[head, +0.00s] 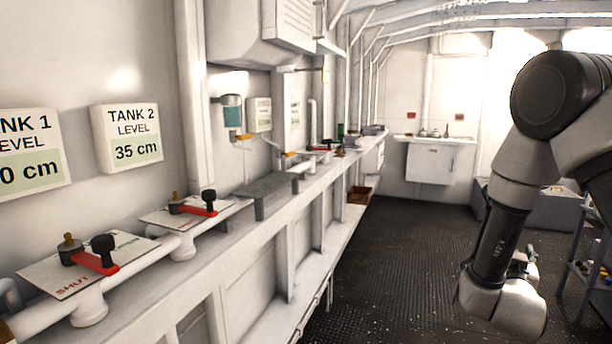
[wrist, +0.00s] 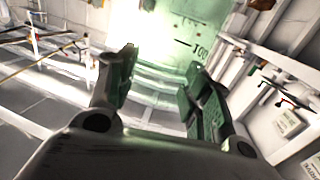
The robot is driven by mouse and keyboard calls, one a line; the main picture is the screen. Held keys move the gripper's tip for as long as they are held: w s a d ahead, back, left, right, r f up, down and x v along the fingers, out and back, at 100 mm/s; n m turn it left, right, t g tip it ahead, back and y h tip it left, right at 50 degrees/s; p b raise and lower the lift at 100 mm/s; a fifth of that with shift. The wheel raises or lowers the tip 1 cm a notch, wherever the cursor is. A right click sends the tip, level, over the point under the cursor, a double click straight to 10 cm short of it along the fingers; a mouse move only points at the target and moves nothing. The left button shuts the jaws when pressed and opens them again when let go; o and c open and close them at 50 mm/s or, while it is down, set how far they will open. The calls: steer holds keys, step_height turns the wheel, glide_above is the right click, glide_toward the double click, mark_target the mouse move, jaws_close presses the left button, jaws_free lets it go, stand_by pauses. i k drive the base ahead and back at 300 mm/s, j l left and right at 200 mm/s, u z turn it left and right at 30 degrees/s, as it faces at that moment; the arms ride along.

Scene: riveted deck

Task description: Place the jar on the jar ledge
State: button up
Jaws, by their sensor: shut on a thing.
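In the wrist view my gripper (wrist: 160,68) has its two green-padded fingers apart, with a clear, faintly greenish jar (wrist: 155,88) between them. The jar shows only as pale curved bands, and the background shows through it. Its full outline and tilt are hard to tell. In the head view my arm hangs at the right over the floor, and its wrist hides most of the gripper and the jar. A raised grey shelf (head: 273,188) on the long left wall ledge looks like the jar ledge; its visible top is bare. The arm is well to its right.
Red-handled valves on plates (head: 95,262) stand along the near ledge, with white pipes beside them. A teal-filled cylinder (head: 231,113) hangs on the wall above the grey shelf. A white sink cabinet (head: 430,160) is at the back. The dark deck (head: 400,260) is open in the middle.

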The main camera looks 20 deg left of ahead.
mark_target(254, 189)
steer(key=i+l+u, duration=0.45)
steer(key=i, duration=0.15)
steer(key=i+l+u, duration=0.95)
steer(key=l, duration=0.2)
steer(key=i, duration=0.05)
